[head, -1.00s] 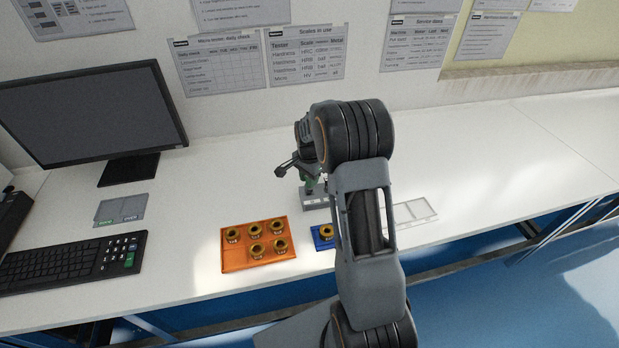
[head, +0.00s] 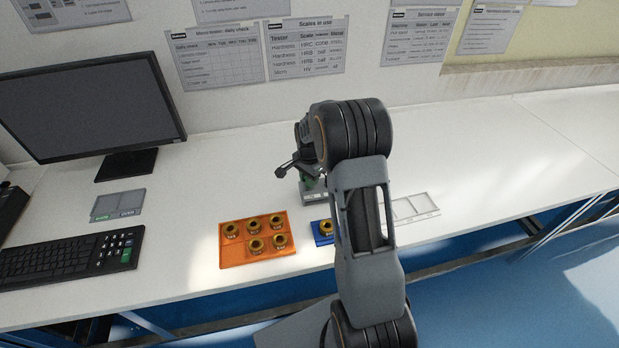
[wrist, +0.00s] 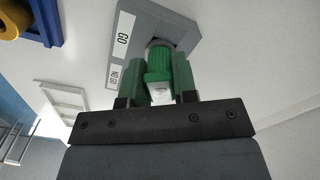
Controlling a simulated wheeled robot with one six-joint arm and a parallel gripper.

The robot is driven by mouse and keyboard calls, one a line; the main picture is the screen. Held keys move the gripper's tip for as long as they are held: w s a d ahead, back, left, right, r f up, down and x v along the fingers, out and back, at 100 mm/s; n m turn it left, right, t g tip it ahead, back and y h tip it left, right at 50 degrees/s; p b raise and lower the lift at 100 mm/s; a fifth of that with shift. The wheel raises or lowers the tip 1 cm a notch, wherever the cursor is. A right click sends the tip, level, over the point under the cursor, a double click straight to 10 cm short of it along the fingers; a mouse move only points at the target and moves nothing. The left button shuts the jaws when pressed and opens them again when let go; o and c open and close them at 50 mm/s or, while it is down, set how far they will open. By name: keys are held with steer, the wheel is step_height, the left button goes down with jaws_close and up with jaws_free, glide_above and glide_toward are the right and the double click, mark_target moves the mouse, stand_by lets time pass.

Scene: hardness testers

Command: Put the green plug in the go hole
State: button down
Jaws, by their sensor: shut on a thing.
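My gripper (wrist: 159,82) is shut on the green plug (wrist: 158,62), which sits between its two green-sided fingers in the wrist view. The grey gauge block (wrist: 180,22) lies beyond the fingertips, with the labels GO and NO GO along its left side. The plug's far end is at the round hole beside the GO label; how deep it sits cannot be told. In the head view my gripper (head: 306,181) is low over the grey block (head: 312,197), with the arm partly hiding both.
An orange tray (head: 227,255) with several brass rings stands left of the block. A blue holder (head: 318,238) with a brass ring is close in front. A pale divided tray (head: 415,208) lies to the right. Keyboard, monitor and a small grey two-part tray (head: 118,203) are at left.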

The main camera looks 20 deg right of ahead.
steer(key=c, duration=0.8)
jaws_free()
step_height(320, 180, up, 14)
steer(key=shift+f, duration=0.1)
steer(key=s+a+r+n+t, duration=0.1)
steer(key=s+a+n, duration=0.2)
steer(key=s, duration=0.4)
steer(key=s+a+r+n+t, duration=0.1)
steer(key=s+a+n, duration=0.3)
steer(key=s+n, duration=0.2)
steer(key=s+a+n+t, duration=0.1)
steer(key=s+a+n, duration=0.2)
steer(key=s, duration=0.6)
steer(key=shift+a+r+n+t, duration=0.3)
steer(key=shift+r+n, duration=0.1)
steer(key=shift+n, duration=0.6)
